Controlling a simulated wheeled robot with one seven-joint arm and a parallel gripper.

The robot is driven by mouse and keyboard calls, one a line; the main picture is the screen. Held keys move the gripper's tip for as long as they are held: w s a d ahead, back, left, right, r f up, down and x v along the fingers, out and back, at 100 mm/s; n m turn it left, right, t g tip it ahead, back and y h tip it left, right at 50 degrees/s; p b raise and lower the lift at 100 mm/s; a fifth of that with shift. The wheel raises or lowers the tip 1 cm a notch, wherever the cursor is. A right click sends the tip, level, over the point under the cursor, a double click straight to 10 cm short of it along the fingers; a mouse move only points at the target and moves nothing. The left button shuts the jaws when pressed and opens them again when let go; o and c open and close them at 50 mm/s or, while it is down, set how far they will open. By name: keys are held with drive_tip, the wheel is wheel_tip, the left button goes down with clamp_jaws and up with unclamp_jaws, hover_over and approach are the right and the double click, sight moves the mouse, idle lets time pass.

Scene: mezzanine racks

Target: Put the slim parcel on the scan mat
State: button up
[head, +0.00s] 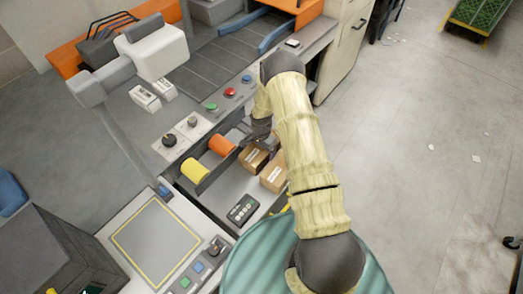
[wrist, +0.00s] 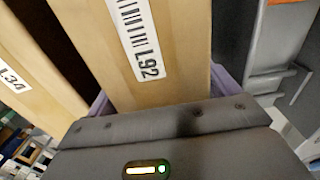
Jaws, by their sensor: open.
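Two brown cardboard parcels lie in the grey bay of the workbench in the head view: a nearer parcel (head: 273,176) and a farther parcel (head: 253,158). My gripper (head: 252,141) is down at the farther one, partly hidden by my arm. In the wrist view a parcel labelled L92 (wrist: 175,75) stands directly before my open gripper (wrist: 162,95), with purple finger parts at both its sides. A parcel labelled L34 (wrist: 35,75) is at the left. I cannot tell for sure which is the slim parcel. The scan mat (head: 155,243), grey with a yellow border, is empty.
An orange roll (head: 221,145) and a yellow roll (head: 194,169) sit left of the parcels. A keypad (head: 242,209) lies between parcels and mat. Knobs and coloured buttons (head: 230,92) line the bench behind. A dark box (head: 60,250) stands left of the mat.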

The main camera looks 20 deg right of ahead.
drive_tip(key=shift+c, duration=0.2)
drive_tip(key=c, duration=1.2)
drive_tip(key=shift+o, duration=0.2)
drive_tip(key=shift+r, duration=0.1)
drive_tip(key=shift+w+r, duration=0.1)
wheel_tip(320, 180, up, 10)
drive_tip(key=b, duration=0.3)
